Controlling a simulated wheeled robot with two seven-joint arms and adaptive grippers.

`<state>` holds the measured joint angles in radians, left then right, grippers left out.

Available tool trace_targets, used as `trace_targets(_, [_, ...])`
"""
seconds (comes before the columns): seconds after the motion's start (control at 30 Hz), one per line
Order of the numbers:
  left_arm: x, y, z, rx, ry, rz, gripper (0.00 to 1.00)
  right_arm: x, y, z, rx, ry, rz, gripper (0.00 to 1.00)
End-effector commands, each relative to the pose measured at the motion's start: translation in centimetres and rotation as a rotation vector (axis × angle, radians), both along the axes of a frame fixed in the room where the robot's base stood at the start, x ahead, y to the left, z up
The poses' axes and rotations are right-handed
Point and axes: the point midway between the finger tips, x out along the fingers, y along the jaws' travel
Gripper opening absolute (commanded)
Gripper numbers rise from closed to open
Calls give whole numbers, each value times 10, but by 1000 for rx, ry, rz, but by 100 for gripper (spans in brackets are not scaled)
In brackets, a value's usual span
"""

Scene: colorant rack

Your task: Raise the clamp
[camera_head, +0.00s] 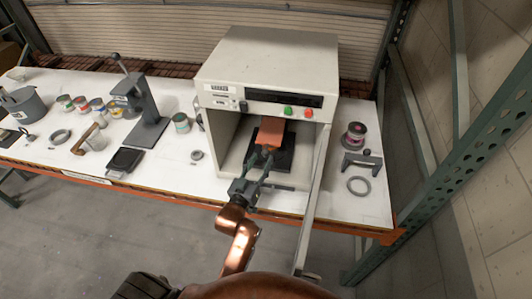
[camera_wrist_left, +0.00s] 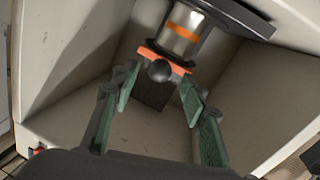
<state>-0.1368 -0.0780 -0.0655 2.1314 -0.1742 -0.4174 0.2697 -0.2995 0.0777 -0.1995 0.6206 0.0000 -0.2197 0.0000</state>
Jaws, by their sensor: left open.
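The white machine (camera_head: 265,65) stands open-fronted on the table. Inside it, the orange clamp (camera_head: 271,133) hangs above a dark base plate (camera_head: 284,160). In the left wrist view, the clamp's orange bar (camera_wrist_left: 166,58) carries a round dark knob (camera_wrist_left: 159,71), beside a metallic cylinder with an orange band (camera_wrist_left: 181,36). My left gripper (camera_head: 264,155) is open, reaching into the machine's opening. In the wrist view its two green-padded fingers (camera_wrist_left: 158,86) lie either side of the knob, with gaps visible. I cannot tell how deep the knob sits between them. My right gripper is not in view.
The machine's open door (camera_head: 314,195) stands out just right of my left arm.

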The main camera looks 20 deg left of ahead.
Motion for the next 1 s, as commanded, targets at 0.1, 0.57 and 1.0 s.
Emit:
trace_targets(0.1, [21, 1, 1, 0, 0, -1, 40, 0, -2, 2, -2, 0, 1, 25])
trace_targets(0.57, [48, 3, -1, 1, 2, 1, 40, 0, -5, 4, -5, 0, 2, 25])
trace_targets(1.0, [48, 3, -1, 1, 3, 0, 18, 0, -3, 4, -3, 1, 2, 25])
